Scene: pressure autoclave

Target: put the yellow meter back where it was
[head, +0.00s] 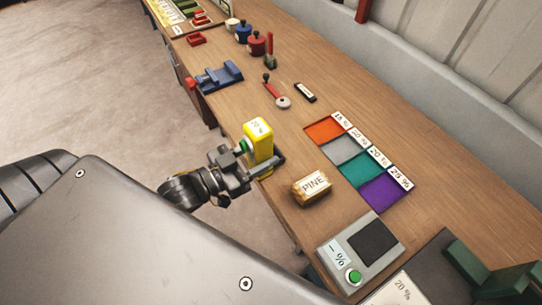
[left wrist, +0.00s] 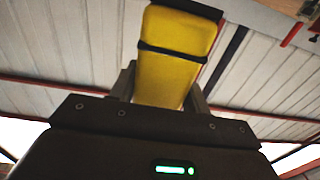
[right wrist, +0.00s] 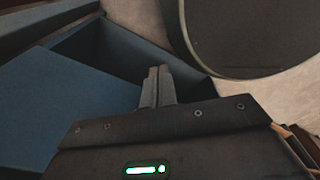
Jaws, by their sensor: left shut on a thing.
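The yellow meter (head: 258,138) stands upright at the near edge of the wooden bench, with a small display on top that seems to read 20 %. My left gripper (head: 264,166) is shut on it from the left. In the left wrist view the yellow meter (left wrist: 175,55) sits between the two fingers, with a dark band around it. I cannot tell whether its base touches the bench. My right gripper (right wrist: 157,85) shows only in the right wrist view, with its fingers together and nothing between them, near a blue box-like thing.
A block marked PINE (head: 312,187) lies right of the meter. Behind it are orange (head: 324,131), grey (head: 345,149), teal (head: 362,170) and purple (head: 386,192) squares with percent labels. A grey device (head: 337,254) with a green button stands nearer. A blue vise (head: 219,76) is farther left.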

